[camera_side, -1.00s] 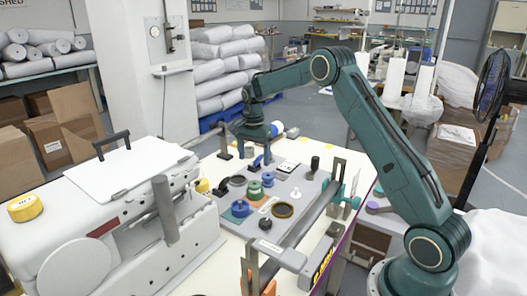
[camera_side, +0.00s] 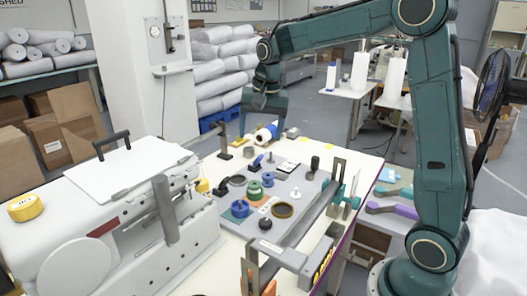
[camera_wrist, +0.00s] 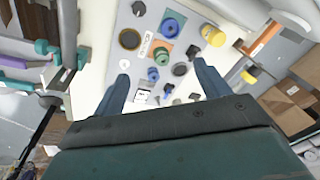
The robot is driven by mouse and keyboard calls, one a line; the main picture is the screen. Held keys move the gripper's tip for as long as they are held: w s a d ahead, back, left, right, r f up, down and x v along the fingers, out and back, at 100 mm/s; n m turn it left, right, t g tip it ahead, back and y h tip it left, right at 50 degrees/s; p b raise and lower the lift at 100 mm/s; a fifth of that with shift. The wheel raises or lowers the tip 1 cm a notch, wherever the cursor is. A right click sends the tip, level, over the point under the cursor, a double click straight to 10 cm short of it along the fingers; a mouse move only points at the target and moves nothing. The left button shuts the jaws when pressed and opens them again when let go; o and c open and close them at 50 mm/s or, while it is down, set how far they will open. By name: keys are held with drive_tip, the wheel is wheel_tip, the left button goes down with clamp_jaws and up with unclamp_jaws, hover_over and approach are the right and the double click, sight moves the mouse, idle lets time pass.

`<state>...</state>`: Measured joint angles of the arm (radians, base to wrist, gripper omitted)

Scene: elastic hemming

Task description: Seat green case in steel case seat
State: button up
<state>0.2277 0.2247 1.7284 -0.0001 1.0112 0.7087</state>
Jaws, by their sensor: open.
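I cannot tell which ring is the steel case seat. My gripper (camera_side: 262,118) is raised above the table's far end, apart from the pieces. In the wrist view its two fingers (camera_wrist: 161,76) are spread and empty.
The blue spool (camera_side: 240,208), a white peg (camera_side: 295,193) and a black cylinder (camera_side: 315,162) stand around the plate. A white machine (camera_side: 130,200) borders the left. Upright metal brackets (camera_side: 337,178) stand along the right side. The air around my gripper is clear.

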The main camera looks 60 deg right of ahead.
drive_tip(key=s+a+r+n+t, duration=0.1)
drive_tip(key=s+a+r+n, duration=0.2)
drive_tip(key=s, duration=0.4)
drive_tip(key=s+a+r+n+t, duration=0.1)
drive_tip(key=s+a+r+n, duration=0.2)
drive_tip(key=s, duration=0.4)
drive_tip(key=s+a+f+n, duration=0.2)
drive_tip(key=s, duration=0.4)
drive_tip(key=s+a+f+n+t, duration=0.1)
drive_tip(key=s+a+f+n, duration=0.1)
drive_tip(key=s, duration=0.3)
drive_tip(key=shift+s+n+t, duration=0.3)
drive_tip(key=shift+s+n, duration=0.05)
drive_tip(key=shift+n, duration=0.05)
drive_tip(key=shift+o, duration=0.5)
drive_tip(key=shift+w, duration=0.15)
